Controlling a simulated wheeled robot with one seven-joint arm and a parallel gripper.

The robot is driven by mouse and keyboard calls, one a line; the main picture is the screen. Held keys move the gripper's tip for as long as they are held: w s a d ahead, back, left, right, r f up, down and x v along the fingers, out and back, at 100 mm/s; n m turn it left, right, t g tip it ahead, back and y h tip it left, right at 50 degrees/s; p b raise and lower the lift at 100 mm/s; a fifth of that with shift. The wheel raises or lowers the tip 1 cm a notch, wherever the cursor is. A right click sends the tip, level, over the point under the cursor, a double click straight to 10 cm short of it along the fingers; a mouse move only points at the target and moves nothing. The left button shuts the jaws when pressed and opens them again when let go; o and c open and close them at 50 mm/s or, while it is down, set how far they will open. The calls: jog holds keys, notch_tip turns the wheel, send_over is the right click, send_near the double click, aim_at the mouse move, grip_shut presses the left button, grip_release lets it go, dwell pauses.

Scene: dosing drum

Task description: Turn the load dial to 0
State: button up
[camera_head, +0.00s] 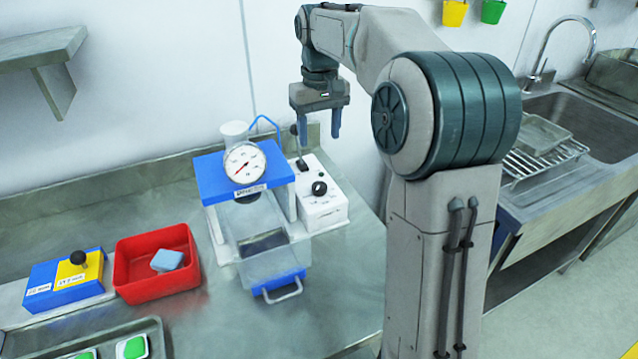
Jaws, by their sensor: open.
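A white box (323,211) at the right of the blue-topped dosing unit carries a round black knob (319,188) on its upper face. A round white gauge (244,162) with a red needle sits on the front of the blue top, above a small label too small to read. I cannot tell for certain which of these is the load dial, nor read its setting. My gripper (318,134) points down with its two blue fingers apart and empty. It hangs above and behind the white box, apart from the knob.
A black-tipped lever (301,155) rises at the box's back, close to my left finger. A clear bin with a blue handled front (279,283) stands below the gauge. A red tray (157,284) holds a light-blue block; a blue-yellow box (66,279) is left. A sink (580,121) is right.

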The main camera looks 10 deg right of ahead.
aim_at(319, 185)
notch_tip(319, 185, down, 14)
jog(key=shift+w+r+b, duration=0.1)
jog(key=shift+b, duration=0.2)
jog(key=shift+c, duration=0.4)
jog(key=c, duration=0.9)
